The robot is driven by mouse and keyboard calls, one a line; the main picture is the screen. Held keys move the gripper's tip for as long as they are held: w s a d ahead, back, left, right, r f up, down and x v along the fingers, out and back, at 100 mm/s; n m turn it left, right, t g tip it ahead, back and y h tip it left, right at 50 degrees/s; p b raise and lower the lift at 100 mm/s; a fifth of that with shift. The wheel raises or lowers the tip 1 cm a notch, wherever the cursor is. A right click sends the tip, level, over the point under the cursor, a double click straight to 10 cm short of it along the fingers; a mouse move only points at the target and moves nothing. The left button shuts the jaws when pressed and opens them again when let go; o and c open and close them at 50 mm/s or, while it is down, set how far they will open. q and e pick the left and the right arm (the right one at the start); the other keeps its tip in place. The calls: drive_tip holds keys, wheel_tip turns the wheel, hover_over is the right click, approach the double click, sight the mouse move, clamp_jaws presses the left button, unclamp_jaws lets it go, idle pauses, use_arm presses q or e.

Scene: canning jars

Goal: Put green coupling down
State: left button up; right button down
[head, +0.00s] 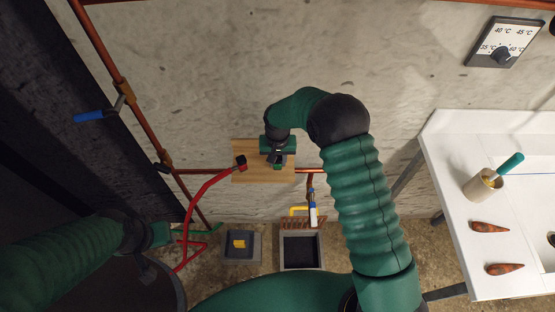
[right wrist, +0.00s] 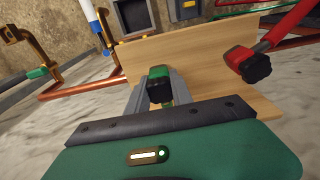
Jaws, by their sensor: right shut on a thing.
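My right gripper (head: 278,162) is in front of the wooden board (head: 245,176) on the wall. In the right wrist view its fingers (right wrist: 158,100) are shut on the green coupling (right wrist: 159,74), which has a black end. The coupling is over the face of the board (right wrist: 205,65); I cannot tell whether it touches it. In the head view the coupling is largely hidden by the gripper. My left gripper (head: 166,234) is at the lower left, close to a green and red frame (head: 195,240); its fingers are too small and dark to read.
A red pipe with a black knob (head: 241,162) ends at the board's left edge; the knob also shows in the right wrist view (right wrist: 256,68). Copper pipes (head: 205,171) run along the wall. Two grey bins (head: 301,267) stand below. A white table (head: 450,220) is at the right.

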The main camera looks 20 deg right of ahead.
drive_tip(key=shift+f, duration=0.2)
drive_tip(key=c, duration=1.1)
unclamp_jaws()
drive_tip(key=shift+r, duration=0.1)
wheel_tip(320, 180, up, 12)
drive_tip(key=s, duration=0.1)
drive_tip(key=s+d+n, duration=0.1)
drive_tip(key=s, duration=0.6)
drive_tip(key=s+d+r+n+t, duration=0.1)
drive_tip(key=s, duration=0.6)
drive_tip(key=s+d+r+n, duration=0.1)
drive_tip(key=s, duration=0.6)
drive_tip(key=shift+s+t, duration=0.2)
drive_tip(key=shift+t, duration=0.2)
